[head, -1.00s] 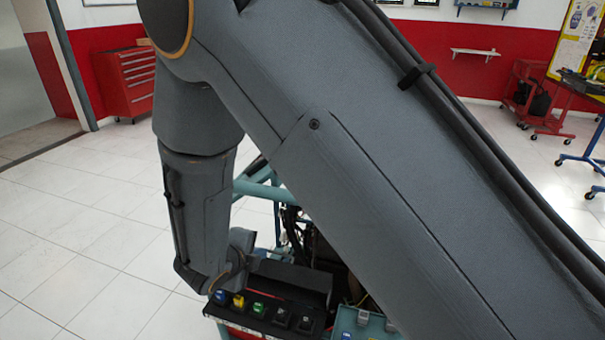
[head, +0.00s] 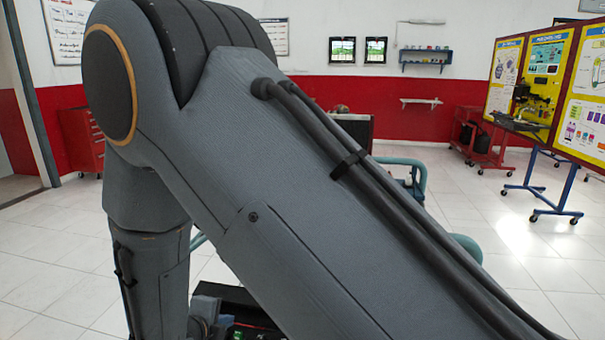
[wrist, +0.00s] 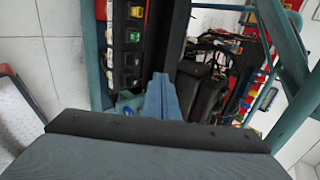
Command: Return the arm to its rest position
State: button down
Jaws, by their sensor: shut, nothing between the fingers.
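My grey arm (head: 260,190) fills much of the head view. It rises from the lower right to a large joint at the upper left, then bends down out of the bottom edge. In the wrist view my gripper (wrist: 162,98) shows as a narrow blue-grey pair of fingers, closed together and empty. It lies in front of the engine trainer, beside a dark panel with a row of coloured switches (wrist: 135,40). I cannot tell the gap between the fingertips and the trainer.
The teal frame (wrist: 95,55) of the engine trainer and black hoses (wrist: 210,80) are close around my gripper in the wrist view. In the head view, a red cabinet (head: 82,140) stands far left and a yellow display board (head: 545,75) far right. White tiled floor (head: 500,240) is open at right.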

jog(key=s+d+r+m+g+h, duration=0.2)
jog(key=d+r+m+g, duration=0.1)
jog(key=d+m, duration=0.95)
jog(key=s+d+r+m+g+h, duration=0.1)
jog(key=d+r+m+g, duration=0.25)
jog(key=d+m, duration=0.9)
jog(key=s+d+r+m+g+y, duration=0.1)
jog(key=s+d+m, duration=0.4)
jog(key=m, duration=0.8)
jog(key=s+d+r+m+g+y, duration=0.1)
jog(key=s+d+r+m+y, duration=0.2)
jog(key=d+m, duration=0.5)
jog(key=s+r+m, duration=0.1)
jog(key=s+m, duration=0.1)
jog(key=m, duration=0.3)
jog(key=shift+s+m+y, duration=0.15)
jog(key=shift+m+y, duration=0.25)
